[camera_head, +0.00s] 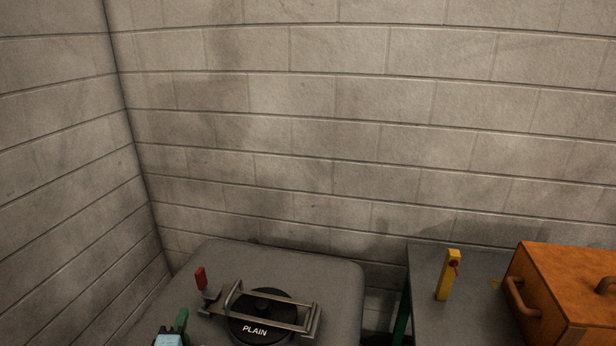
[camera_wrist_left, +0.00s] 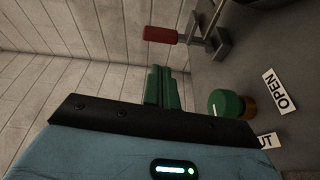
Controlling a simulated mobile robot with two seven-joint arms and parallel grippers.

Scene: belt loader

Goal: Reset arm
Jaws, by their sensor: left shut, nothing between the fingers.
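My left gripper (camera_head: 181,318) shows at the bottom left of the head view, at the near left part of the grey machine top (camera_head: 320,268). Its green fingers are together with nothing between them. They also show in the left wrist view (camera_wrist_left: 162,90), beyond the blue gripper body. The fingers are apart from the green knob (camera_wrist_left: 225,103) to their right in that view. A red-handled lever (camera_head: 201,278) stands beyond the gripper and shows in the left wrist view too (camera_wrist_left: 160,35). My right gripper is not in view.
A black round lid marked PLAIN (camera_head: 255,329) sits under a metal bar frame (camera_head: 309,318). To the right, a grey table (camera_head: 426,265) holds a yellow post (camera_head: 446,283) and an orange box (camera_head: 565,275) with handles. Block walls stand behind and left.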

